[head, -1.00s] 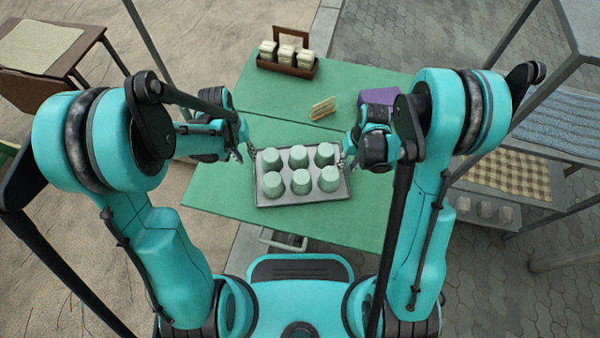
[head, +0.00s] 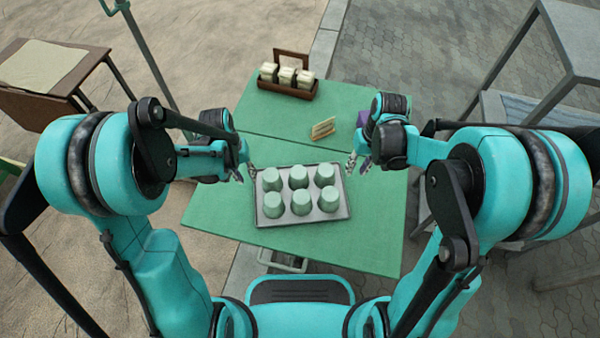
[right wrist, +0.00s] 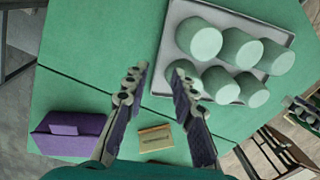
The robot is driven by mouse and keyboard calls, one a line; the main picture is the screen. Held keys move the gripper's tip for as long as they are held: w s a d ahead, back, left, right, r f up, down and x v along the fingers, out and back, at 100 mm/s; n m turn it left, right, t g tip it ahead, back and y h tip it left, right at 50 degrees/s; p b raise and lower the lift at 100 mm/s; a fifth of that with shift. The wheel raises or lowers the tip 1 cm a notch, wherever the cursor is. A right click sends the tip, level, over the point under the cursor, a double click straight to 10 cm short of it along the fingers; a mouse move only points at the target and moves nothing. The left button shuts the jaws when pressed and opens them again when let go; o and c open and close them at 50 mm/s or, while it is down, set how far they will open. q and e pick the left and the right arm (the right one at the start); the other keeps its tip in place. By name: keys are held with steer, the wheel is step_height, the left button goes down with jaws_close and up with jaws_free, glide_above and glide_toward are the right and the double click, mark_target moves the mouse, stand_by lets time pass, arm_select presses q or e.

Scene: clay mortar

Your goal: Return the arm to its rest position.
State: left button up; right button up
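My left gripper (head: 245,172) is at the left edge of the metal tray in the head view; its fingers look spread, with nothing seen between them. My right gripper (head: 358,165) is just past the tray's right edge. The tray (head: 340,212) lies on the green table and carries several pale green cups (head: 299,202), upside down or closed at the top. Neither gripper touches a cup as far as I can see.
A wooden caddy (head: 286,90) with cream-coloured items stands at the table's far left. A small wooden sign (head: 323,128) and a purple box (right wrist: 68,133) are beyond the tray. The green table (head: 225,205) is bare at front left. A grey shelf rack (head: 495,105) stands right.

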arm_select(q)
steer(key=shift+r, duration=0.1)
